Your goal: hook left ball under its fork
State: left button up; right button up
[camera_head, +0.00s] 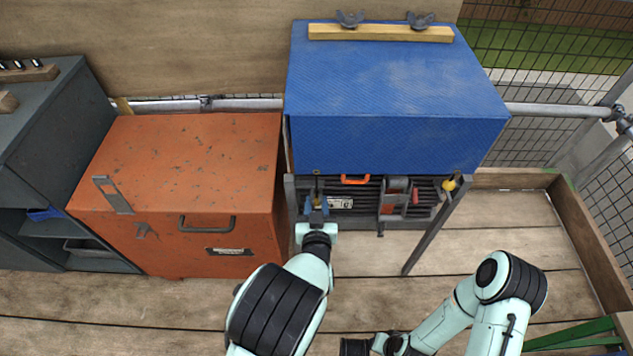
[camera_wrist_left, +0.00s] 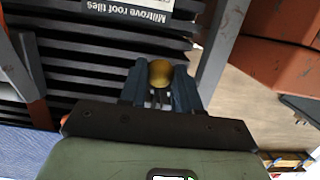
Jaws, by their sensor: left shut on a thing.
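My left gripper (camera_head: 317,203) is at the front left corner of the tile rack, below the front edge of the blue cover (camera_head: 395,145). In the left wrist view its blue fingers (camera_wrist_left: 159,85) are shut on the left ball (camera_wrist_left: 161,73), a gold ball. In the head view the gripper largely hides this ball. A short dark piece shows just above the gripper at the cover's edge; I cannot tell whether it is the left fork. A second yellow ball (camera_head: 449,185) hangs at the rack's right front post. My right arm is low at right; its fingers do not show.
An orange steel chest (camera_head: 185,165) stands close left of the rack. Dark roof tiles (camera_wrist_left: 75,55) with a white label (camera_wrist_left: 132,10) lie in the rack. A wooden batten (camera_head: 380,33) with two dark fittings lies on the cover. Plank floor (camera_head: 510,235) is clear at right.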

pick_arm(q)
jog(key=shift+r, duration=0.25)
jog(key=shift+w+r+p, duration=0.2)
jog(key=shift+r+p, duration=0.15)
jog(key=shift+r, duration=0.1)
jog(key=o, duration=0.9)
jog(key=shift+a, duration=0.1)
jog(key=shift+o, duration=0.2)
jog(key=shift+f, duration=0.1)
jog(key=o, duration=0.4)
jog(key=shift+s, duration=0.1)
jog(key=shift+f, duration=0.1)
jog(key=shift+s, duration=0.1)
